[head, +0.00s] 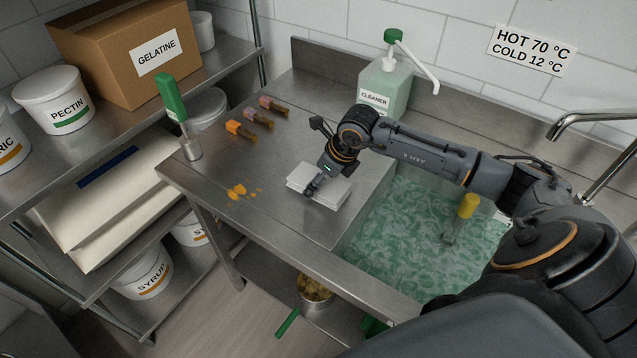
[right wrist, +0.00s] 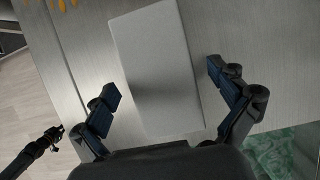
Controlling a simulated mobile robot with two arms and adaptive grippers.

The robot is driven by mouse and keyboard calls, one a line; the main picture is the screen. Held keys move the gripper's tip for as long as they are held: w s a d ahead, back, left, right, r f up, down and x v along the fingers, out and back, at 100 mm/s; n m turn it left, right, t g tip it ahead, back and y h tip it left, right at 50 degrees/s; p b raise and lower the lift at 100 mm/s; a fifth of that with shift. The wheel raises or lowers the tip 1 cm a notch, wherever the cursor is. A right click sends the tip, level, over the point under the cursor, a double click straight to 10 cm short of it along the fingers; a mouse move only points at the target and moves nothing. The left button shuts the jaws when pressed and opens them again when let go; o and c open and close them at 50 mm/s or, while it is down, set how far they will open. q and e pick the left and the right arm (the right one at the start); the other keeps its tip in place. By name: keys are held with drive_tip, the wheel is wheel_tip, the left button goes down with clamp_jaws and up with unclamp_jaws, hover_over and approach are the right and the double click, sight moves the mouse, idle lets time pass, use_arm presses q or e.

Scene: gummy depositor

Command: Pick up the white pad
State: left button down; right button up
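The white pad (head: 333,193) lies flat on the steel counter, left of the sink basin; it looks like a thick white rectangle, and its edge may be layered. My right gripper (head: 314,186) reaches down over the pad from the right side of the head view and hides part of it. In the right wrist view the pad (right wrist: 158,65) runs lengthwise between the two spread fingers of the right gripper (right wrist: 168,98), with a gap on each side. The right gripper is open and empty.
The basin (head: 425,230) of green foamy water lies right of the pad, with a yellow-handled tool (head: 467,207) in it. A cleaner bottle (head: 384,85) stands behind. Orange spill (head: 237,191), small brown-tipped pieces (head: 248,128) and a green-handled tool (head: 172,98) are left.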

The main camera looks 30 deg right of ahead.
drive_tip(key=c, duration=1.1)
drive_tip(key=shift+r+b, duration=0.45)
drive_tip(key=shift+r, duration=0.1)
drive_tip(key=r, duration=0.1)
drive_tip(key=r+b, duration=0.1)
drive_tip(key=shift+a+r, duration=0.35)
drive_tip(key=shift+s+a+r+b, duration=0.65)
drive_tip(key=shift+s+a+r, duration=0.25)
drive_tip(key=shift+a+r, duration=0.9)
drive_tip(key=shift+s+a+r+b, duration=0.75)
drive_tip(key=shift+a+r, duration=0.55)
drive_tip(key=shift+a, duration=1.05)
drive_tip(key=shift+s+a+r+b, duration=0.55)
drive_tip(key=shift+s+a+r, duration=0.45)
drive_tip(key=shift+a+r, duration=0.8)
drive_tip(key=shift+a+f, duration=0.2)
drive_tip(key=shift+f, duration=0.05)
